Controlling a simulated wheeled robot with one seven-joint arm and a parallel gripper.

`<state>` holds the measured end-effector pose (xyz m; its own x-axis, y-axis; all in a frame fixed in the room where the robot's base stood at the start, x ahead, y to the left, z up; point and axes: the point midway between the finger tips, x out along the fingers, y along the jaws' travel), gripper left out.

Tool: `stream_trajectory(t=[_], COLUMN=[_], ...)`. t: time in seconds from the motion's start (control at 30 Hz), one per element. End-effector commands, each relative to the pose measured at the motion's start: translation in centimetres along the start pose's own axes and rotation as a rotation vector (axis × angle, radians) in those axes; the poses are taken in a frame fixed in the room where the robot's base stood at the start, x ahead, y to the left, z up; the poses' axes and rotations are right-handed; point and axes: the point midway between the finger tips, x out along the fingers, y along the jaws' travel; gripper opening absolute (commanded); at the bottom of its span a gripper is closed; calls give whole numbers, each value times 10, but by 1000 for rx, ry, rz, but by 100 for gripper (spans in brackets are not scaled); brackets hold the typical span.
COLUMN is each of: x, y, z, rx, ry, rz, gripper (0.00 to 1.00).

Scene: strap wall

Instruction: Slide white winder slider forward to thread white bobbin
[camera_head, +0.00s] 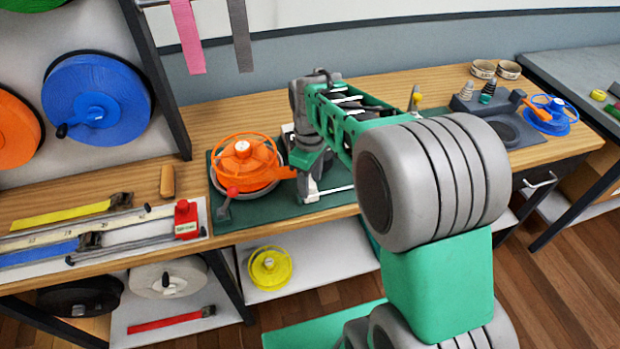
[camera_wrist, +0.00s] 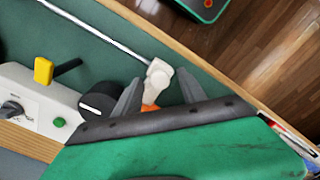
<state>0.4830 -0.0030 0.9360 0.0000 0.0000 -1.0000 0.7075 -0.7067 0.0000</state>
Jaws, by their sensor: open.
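The white winder slider (camera_wrist: 158,76) sits on a thin metal rod (camera_wrist: 105,28) over the green mat. My gripper (camera_wrist: 160,77) is open, with one grey finger on each side of the slider; I cannot tell whether either finger touches it. A small orange part (camera_wrist: 150,108) shows between the fingers, partly hidden by my gripper. The white winder body (camera_wrist: 32,100) with a yellow lever (camera_wrist: 43,70) is at the left of the wrist view, beside a dark round part (camera_wrist: 100,98). I cannot make out the white bobbin. In the head view my arm hides most of the winder.
A large orange reel (camera_head: 244,158) stands just left of my gripper on the green mat (camera_head: 260,212). A blue reel (camera_head: 553,112) and small fixtures are at the right of the bench. The wooden bench edge (camera_wrist: 190,45) runs close beyond the slider.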

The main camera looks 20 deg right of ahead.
Motion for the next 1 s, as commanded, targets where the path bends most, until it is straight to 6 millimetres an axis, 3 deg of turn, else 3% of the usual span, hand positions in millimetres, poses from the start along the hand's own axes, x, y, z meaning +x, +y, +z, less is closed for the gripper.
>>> stream_trajectory(t=[0.13,0.7,1.0], x=[0,-1,-1], y=[0,0,0], z=[0,0,0], rx=[0,0,0], ry=[0,0,0], rz=[0,0,0], gripper=[47,0,0])
